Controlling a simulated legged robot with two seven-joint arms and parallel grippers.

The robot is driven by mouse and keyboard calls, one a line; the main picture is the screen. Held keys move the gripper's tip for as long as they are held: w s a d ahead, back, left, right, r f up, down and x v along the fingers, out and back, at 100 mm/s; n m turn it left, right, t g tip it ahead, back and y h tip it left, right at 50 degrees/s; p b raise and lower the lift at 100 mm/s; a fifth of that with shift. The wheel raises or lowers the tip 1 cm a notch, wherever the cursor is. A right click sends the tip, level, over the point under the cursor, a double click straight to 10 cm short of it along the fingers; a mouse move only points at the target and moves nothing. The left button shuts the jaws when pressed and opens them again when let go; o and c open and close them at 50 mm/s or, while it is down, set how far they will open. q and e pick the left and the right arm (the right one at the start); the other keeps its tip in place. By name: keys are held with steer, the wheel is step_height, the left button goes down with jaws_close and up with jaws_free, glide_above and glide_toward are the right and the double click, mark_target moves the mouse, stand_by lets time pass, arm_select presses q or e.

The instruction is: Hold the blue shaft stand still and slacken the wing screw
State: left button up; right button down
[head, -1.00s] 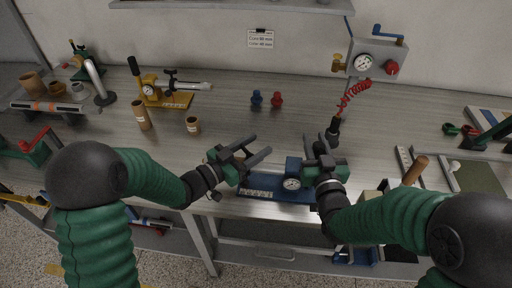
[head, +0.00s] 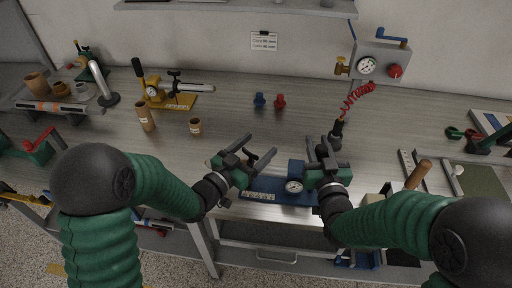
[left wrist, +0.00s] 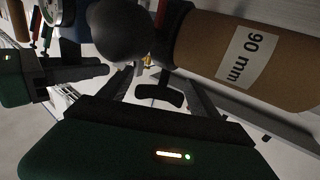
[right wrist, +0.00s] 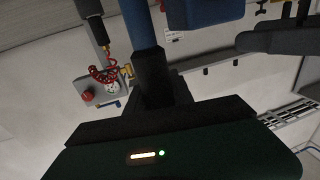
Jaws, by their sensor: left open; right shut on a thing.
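The blue shaft stand (head: 296,196) lies along the bench's front edge, with a round gauge (head: 293,187) and a pale scale strip on it. My right gripper (head: 322,150) is shut on a blue upright part (right wrist: 139,22) of the stand, seen between its fingers in the right wrist view. My left gripper (head: 259,150) is open above the stand's left part. In the left wrist view a black wing-shaped piece (left wrist: 160,96), perhaps the wing screw, shows between the left fingers. I cannot tell whether they touch it. The head view does not show the screw clearly.
A cardboard tube marked 90 mm (left wrist: 245,55) and a dark ball crowd the left wrist view. A blue knob (head: 259,99) and a red knob (head: 280,101) stand farther back. A red coiled hose (head: 352,98) hangs behind my right gripper.

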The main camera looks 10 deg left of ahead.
mark_target(250, 152)
arm_select(q)
steer(key=shift+s+f, duration=0.1)
steer(key=v, duration=0.7)
steer(key=shift+s+a, duration=0.2)
steer(key=shift+s, duration=0.05)
steer(key=w+d+r+n, duration=0.1)
steer(key=w+r+n, duration=0.3)
steer(key=w+r, duration=0.2)
steer(key=f, duration=0.1)
steer(key=s+a+f+g+y, duration=0.1)
steer(key=s+a+f+y, duration=0.1)
steer(key=shift+f, duration=0.1)
steer(key=s+a+r+m+g, duration=0.2)
steer(key=s+r+m+g, duration=0.15)
steer(key=s, duration=0.55)
steer(key=shift+m+t, duration=0.25)
steer(key=shift+t, duration=0.1)
steer(key=x, duration=1)
steer(key=shift+d+f, duration=0.15)
steer(key=shift+f, duration=0.35)
steer(key=shift+w+d+f, duration=0.2)
steer(key=shift+w+f, duration=0.1)
steer(key=shift+w, duration=0.3)
